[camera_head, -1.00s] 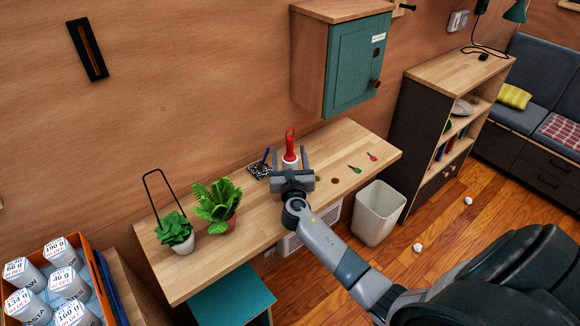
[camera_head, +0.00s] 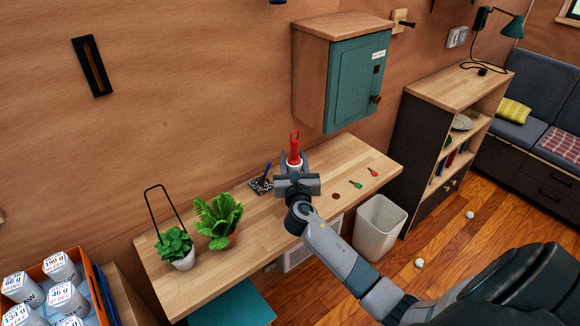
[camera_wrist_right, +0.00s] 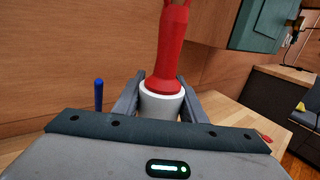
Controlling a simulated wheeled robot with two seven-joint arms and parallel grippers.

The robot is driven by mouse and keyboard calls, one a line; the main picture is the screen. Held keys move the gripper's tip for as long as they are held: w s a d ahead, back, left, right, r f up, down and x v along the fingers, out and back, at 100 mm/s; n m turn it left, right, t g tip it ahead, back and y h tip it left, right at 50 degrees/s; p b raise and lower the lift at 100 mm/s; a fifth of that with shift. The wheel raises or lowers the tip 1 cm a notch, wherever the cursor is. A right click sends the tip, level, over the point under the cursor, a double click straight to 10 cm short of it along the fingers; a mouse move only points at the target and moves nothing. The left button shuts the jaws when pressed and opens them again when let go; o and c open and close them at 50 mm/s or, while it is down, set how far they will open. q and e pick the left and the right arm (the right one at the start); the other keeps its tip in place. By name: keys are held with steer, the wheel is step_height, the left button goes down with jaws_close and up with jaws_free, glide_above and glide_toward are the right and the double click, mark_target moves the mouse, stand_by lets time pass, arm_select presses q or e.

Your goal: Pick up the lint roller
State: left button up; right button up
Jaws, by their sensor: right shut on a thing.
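The lint roller has a red handle (camera_head: 295,143) pointing up and a white roll below it. It stands upright between the fingers of my right gripper (camera_head: 293,164). In the right wrist view the fingers (camera_wrist_right: 160,98) are shut on the white roll of the lint roller (camera_wrist_right: 160,103), with the red handle rising above them. The gripper is over the back part of the wooden desk; its body hides the lint roller's lower end. My left gripper is not in view.
On the desk (camera_head: 200,275) are two potted plants (camera_head: 218,218), a pen holder (camera_head: 261,185) and small green and red items (camera_head: 356,184). A teal-doored wall cabinet (camera_head: 345,75) hangs behind, close to the right. A bin (camera_head: 378,230) and shelf (camera_head: 450,110) stand right.

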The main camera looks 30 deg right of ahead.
steer(key=s+d+r+b, duration=0.1)
steer(key=s+d+r, duration=0.5)
steer(key=s+d, duration=0.1)
steer(key=shift+s+d, duration=0.3)
steer(key=shift+d, duration=0.05)
steer(key=shift+a, duration=0.1)
stand_by(1.2)
